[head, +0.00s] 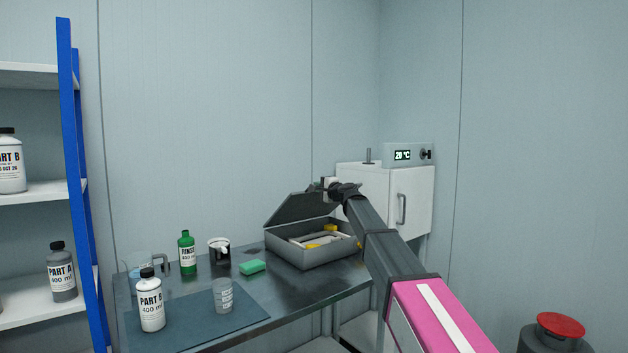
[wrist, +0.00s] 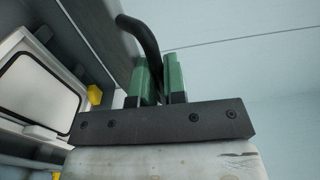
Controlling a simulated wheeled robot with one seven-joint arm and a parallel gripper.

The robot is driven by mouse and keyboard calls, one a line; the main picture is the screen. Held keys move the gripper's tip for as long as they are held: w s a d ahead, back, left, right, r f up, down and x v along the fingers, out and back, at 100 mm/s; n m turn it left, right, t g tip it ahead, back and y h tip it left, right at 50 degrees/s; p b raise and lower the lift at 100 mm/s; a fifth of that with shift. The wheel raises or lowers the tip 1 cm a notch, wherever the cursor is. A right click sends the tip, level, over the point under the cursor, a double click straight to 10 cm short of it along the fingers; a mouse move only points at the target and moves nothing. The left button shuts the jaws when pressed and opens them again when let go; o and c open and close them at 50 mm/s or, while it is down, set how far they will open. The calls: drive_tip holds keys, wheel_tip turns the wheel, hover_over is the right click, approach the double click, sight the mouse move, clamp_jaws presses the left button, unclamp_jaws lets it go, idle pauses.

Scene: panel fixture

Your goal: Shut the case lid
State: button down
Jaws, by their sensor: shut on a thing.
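The grey case (head: 307,257) sits on the dark bench with its lid (head: 300,208) raised and tilted open. White and yellow items lie inside it. My gripper (head: 326,187) is at the upper right edge of the lid. In the wrist view, the green fingers (wrist: 160,82) are closed on a black curved handle (wrist: 142,32) beside the lid (wrist: 97,38). The join between handle and lid is not clear. The wrist view also shows part of the case's contents, with a yellow item (wrist: 95,95).
A green sponge (head: 252,267), a green bottle (head: 187,253), a clear cup (head: 223,296) and a PART B bottle (head: 151,304) stand left of the case. A white oven (head: 377,192) is behind right. A blue-framed shelf (head: 75,180) stands at left.

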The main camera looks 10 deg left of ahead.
drive_tip(key=s+d+f+t+y, duration=0.1)
drive_tip(key=s+d+f, duration=0.1)
drive_tip(key=f, duration=0.7)
drive_tip(key=s+d+f+t+y, duration=0.2)
drive_tip(key=s+d+f, duration=0.1)
drive_tip(key=f, duration=0.6)
drive_tip(key=shift+d+y, duration=0.3)
drive_tip(key=shift+d, duration=0.15)
drive_tip(key=c, duration=1.5)
unclamp_jaws()
drive_tip(key=shift+s, duration=0.1)
